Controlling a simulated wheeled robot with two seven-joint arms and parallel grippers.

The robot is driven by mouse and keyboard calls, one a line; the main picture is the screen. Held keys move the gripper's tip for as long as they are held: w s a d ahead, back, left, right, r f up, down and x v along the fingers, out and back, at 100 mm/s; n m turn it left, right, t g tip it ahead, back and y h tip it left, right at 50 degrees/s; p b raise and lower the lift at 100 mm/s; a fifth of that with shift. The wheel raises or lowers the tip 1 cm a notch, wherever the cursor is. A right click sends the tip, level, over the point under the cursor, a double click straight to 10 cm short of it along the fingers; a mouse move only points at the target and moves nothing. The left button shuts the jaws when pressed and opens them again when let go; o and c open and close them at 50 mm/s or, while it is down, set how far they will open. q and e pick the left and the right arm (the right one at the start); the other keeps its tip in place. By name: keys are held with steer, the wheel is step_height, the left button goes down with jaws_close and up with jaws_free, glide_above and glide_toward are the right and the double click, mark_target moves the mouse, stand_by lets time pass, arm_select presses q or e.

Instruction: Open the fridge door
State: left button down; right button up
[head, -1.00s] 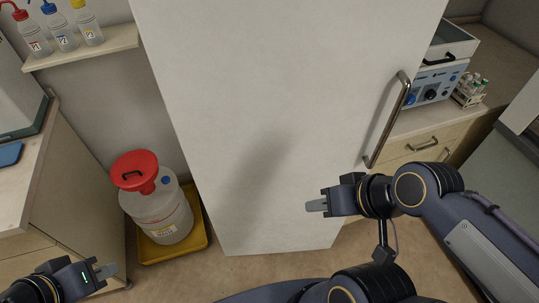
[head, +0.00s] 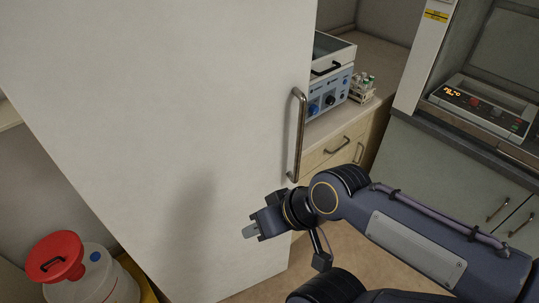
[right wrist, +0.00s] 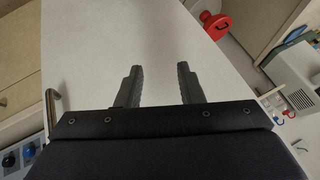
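The fridge door (head: 150,110) is a tall, plain off-white panel filling the left and middle of the head view; it looks shut. Its vertical metal handle (head: 298,135) is near the door's right edge. My right gripper (head: 250,231) is in front of the lower door, below and left of the handle, not touching the handle. In the right wrist view its two fingers (right wrist: 158,88) stand apart with nothing between them, and the handle (right wrist: 52,108) shows at the left, outside the fingers. My left gripper is not in the head view.
A blue-fronted device (head: 330,92) and a tube rack (head: 363,88) stand on the counter right of the fridge, above wooden drawers (head: 340,150). A red-capped container (head: 85,275) stands at lower left. An instrument with a lit display (head: 480,105) is at right.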

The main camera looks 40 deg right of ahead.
steer(key=w+d+f+m+t+h+b, duration=0.25)
steer(key=w+d+b, duration=0.2)
steer(key=d, duration=0.25)
steer(key=t+h+b, duration=0.7)
steer(key=h+b, duration=0.1)
steer(key=h, duration=0.1)
glide_toward(301, 138)
steer(key=x, duration=0.4)
steer(key=shift+w+d+f+m, duration=0.1)
steer(key=shift+m, duration=0.25)
steer(key=x, duration=0.6)
steer(key=shift+w+d+p, duration=0.1)
steer(key=shift+w+p, duration=0.2)
steer(key=shift+p, duration=0.1)
jaws_close()
